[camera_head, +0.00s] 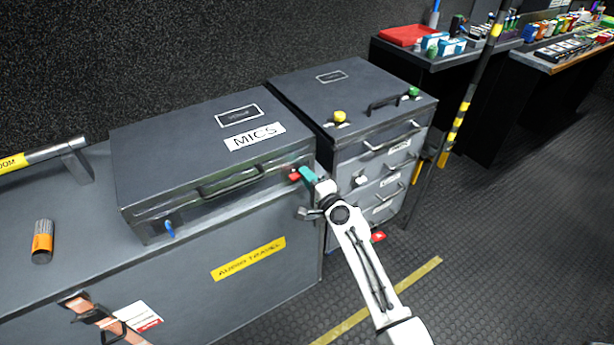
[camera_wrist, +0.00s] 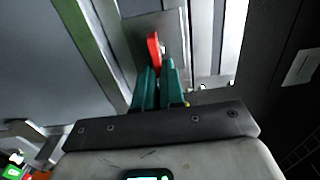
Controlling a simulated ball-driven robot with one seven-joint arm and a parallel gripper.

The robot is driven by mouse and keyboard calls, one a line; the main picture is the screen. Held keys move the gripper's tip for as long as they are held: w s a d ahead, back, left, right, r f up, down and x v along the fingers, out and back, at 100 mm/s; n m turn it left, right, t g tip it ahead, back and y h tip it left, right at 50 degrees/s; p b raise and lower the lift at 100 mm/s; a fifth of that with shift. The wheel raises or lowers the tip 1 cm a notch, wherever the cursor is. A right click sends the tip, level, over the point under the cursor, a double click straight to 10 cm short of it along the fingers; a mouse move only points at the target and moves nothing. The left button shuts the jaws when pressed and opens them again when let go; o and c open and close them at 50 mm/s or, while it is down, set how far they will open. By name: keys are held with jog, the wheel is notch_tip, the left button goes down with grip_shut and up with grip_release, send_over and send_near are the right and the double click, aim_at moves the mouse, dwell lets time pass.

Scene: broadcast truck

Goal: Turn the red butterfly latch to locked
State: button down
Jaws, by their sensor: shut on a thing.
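The red butterfly latch (camera_head: 295,176) is at the right end of the front of the grey case labelled MICS (camera_head: 185,130). In the wrist view the red latch (camera_wrist: 154,50) stands up against a metal plate and leans slightly. My gripper (camera_head: 304,174) is at the latch, reaching in from the right. In the wrist view its green fingers (camera_wrist: 158,82) are close together with the lower part of the latch between them. The fingers hide that lower part. A blue latch (camera_head: 169,229) is at the left end of the case front.
The case stands on a grey trunk with a yellow label (camera_head: 248,258). A drawer cabinet (camera_head: 352,95) with yellow and green knobs stands close on the right. The floor at lower right is clear.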

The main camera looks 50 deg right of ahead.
jog(key=shift+a+f, duration=0.4)
jog(key=shift+a, duration=0.05)
jog(key=c, duration=1.3)
grip_release()
jog(key=shift+a+r, duration=0.15)
jog(key=shift+o, duration=0.3)
jog(key=shift+r, duration=0.1)
jog(key=shift+d, duration=0.2)
jog(key=v, duration=1)
jog(key=shift+s, duration=0.35)
jog(key=shift+a, duration=0.1)
